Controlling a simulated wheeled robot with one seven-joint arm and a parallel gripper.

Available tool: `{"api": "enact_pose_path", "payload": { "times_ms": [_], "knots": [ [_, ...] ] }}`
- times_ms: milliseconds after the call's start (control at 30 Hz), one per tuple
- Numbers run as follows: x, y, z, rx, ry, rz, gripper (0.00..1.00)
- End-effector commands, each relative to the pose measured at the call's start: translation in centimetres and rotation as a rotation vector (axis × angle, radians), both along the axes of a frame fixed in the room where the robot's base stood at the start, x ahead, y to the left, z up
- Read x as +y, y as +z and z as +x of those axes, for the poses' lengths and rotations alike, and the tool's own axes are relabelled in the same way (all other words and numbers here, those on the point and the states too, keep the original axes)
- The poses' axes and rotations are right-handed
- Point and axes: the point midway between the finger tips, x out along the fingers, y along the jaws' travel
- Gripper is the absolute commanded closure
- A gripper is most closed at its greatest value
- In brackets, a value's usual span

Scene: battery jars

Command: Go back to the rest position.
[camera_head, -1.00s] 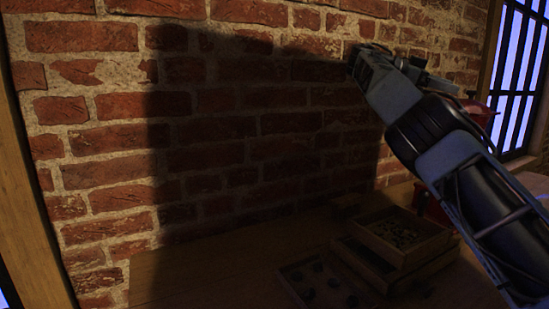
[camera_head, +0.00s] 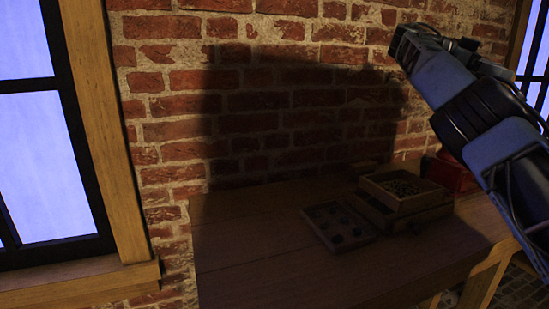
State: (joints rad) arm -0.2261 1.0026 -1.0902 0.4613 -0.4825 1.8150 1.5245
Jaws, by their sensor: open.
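My arm reaches in from the right edge, blue-grey and black, pointing up and left. Its end, with my gripper (camera_head: 402,46), is at the upper right in front of the brick wall, above the table and apart from everything on it. The jaws are open and small in this view, and nothing shows held between them. The arm hides part of the wall and the right end of the table.
A wooden table (camera_head: 260,255) stands against the brick wall (camera_head: 170,80). On it are a shallow tray (camera_head: 318,225) with dark round spots, stacked wooden boxes (camera_head: 425,203) and a red object (camera_head: 445,172). A window (camera_head: 40,170) is at left. Most of the table's left part is clear.

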Motion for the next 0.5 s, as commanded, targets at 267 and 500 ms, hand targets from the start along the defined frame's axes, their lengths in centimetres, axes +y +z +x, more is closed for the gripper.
{"api": "enact_pose_path", "payload": {
  "times_ms": [267, 500],
  "knots": [
    [-1.6, -1.3, -0.3, 0.071, 0.06, 0.152, 0.58],
    [-2.5, -3.8, -0.6, 0.171, 0.168, 0.353, 0.58]
  ]
}}
